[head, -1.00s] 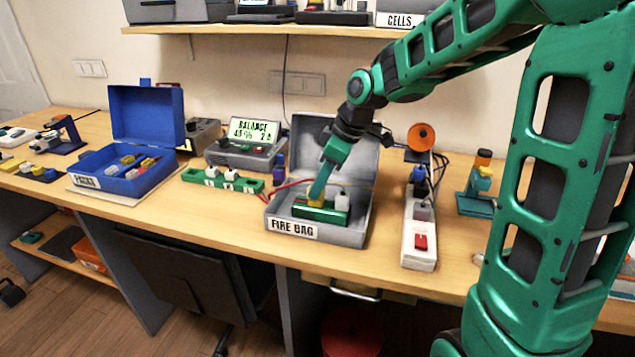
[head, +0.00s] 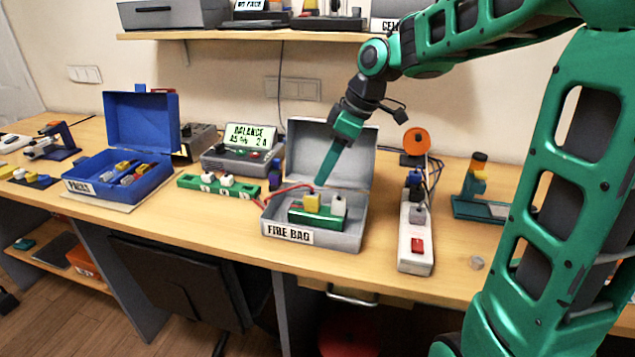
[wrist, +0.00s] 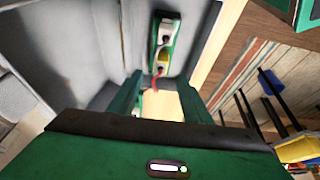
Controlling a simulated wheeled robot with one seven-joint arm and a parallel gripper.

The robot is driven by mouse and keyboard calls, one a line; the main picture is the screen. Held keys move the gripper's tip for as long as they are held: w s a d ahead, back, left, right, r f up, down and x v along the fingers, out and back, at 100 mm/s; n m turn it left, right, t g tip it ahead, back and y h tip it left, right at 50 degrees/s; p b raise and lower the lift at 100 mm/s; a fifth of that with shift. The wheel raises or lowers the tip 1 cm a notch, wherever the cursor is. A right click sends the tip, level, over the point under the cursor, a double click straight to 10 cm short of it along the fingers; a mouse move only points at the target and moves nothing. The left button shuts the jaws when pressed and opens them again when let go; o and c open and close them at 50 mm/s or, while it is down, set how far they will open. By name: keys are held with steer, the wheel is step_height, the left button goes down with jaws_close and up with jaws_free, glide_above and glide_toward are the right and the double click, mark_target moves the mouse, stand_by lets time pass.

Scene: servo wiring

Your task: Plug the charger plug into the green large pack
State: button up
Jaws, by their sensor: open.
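The green large pack (head: 318,216) lies in the open grey box labelled FIRE BAG. A yellow plug (head: 311,203) with a red cable sits upright on the pack's left part, and a white connector (head: 338,206) stands on its right part. The yellow plug also shows in the wrist view (wrist: 162,58), on the pack (wrist: 165,42) beside the white connector. My gripper (head: 320,182) is open and empty, just above the yellow plug and apart from it. In the wrist view the two fingers (wrist: 155,98) stand apart, with the red cable between them.
The grey fire bag box (head: 345,243) has its lid raised behind the pack. A white power strip (head: 415,240) is close on the right. A blue box (head: 120,187) is farther left.

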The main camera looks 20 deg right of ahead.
steer(key=v, duration=0.3)
steer(key=shift+r, duration=0.25)
